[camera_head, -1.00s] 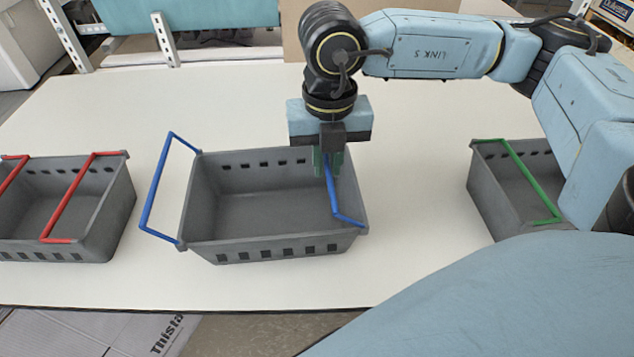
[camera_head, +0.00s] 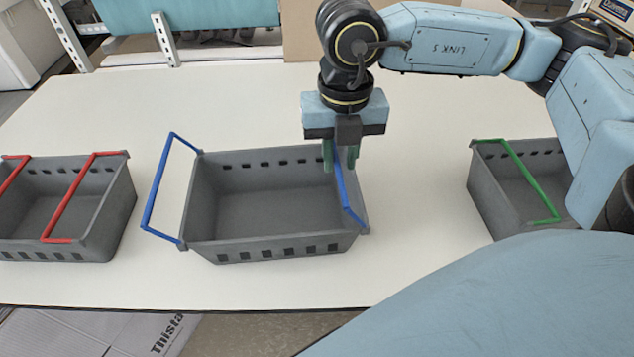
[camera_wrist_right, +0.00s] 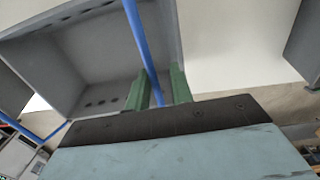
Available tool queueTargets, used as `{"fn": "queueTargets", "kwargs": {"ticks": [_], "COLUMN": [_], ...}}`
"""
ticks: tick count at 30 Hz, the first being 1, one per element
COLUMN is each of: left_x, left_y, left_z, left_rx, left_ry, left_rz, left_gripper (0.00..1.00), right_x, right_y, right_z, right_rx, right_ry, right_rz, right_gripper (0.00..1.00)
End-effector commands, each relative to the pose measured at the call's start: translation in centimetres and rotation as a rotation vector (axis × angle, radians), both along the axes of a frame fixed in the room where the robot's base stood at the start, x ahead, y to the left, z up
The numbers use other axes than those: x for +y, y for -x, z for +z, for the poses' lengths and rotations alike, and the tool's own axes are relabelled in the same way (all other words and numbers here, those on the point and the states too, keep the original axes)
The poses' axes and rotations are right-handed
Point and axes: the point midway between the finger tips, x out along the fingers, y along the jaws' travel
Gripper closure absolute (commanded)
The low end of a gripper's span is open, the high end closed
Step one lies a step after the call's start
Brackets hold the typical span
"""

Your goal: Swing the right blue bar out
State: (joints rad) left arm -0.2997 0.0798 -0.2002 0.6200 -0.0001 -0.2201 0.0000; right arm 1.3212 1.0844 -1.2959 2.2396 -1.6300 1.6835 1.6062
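A grey crate (camera_head: 215,249) with two blue bars stands in the middle of the table. The left blue bar (camera_head: 153,190) is swung out beyond the crate's left wall. The right blue bar (camera_head: 345,188) stands raised near the right wall, leaning slightly inward. My right gripper (camera_head: 340,165) is at the upper part of this bar. In the right wrist view, the bar (camera_wrist_right: 138,37) runs between the two green fingers (camera_wrist_right: 158,88). The fingers are apart, with a gap around the bar. The bar's far end is partly hidden by the gripper. My left gripper is not in view.
A grey crate with red bars (camera_head: 72,195) over its top stands at the left. A grey crate with a green bar (camera_head: 530,180) stands at the right, partly behind my right arm. The white table (camera_head: 420,190) is clear between the middle and right crates.

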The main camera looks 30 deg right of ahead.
Motion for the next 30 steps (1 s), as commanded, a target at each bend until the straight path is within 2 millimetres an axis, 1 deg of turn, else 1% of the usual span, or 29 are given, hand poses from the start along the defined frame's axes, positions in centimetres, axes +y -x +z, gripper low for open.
{"fn": "queueTargets", "kwargs": {"ticks": [7,21,30], "left_x": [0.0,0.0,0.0], "left_y": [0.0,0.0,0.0], "left_z": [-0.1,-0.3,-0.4], "left_rx": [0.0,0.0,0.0], "left_ry": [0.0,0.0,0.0], "left_rz": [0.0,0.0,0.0], "left_gripper": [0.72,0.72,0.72], "right_x": [-0.4,-2.0,-2.4], "right_y": [0.2,1.0,1.3], "right_z": [0.0,0.5,0.6], "right_rx": [0.003,0.001,0.002], "right_ry": [0.001,0.0,0.0], "right_rz": [0.0,0.0,0.0], "right_gripper": [0.78,0.78,0.78]}}
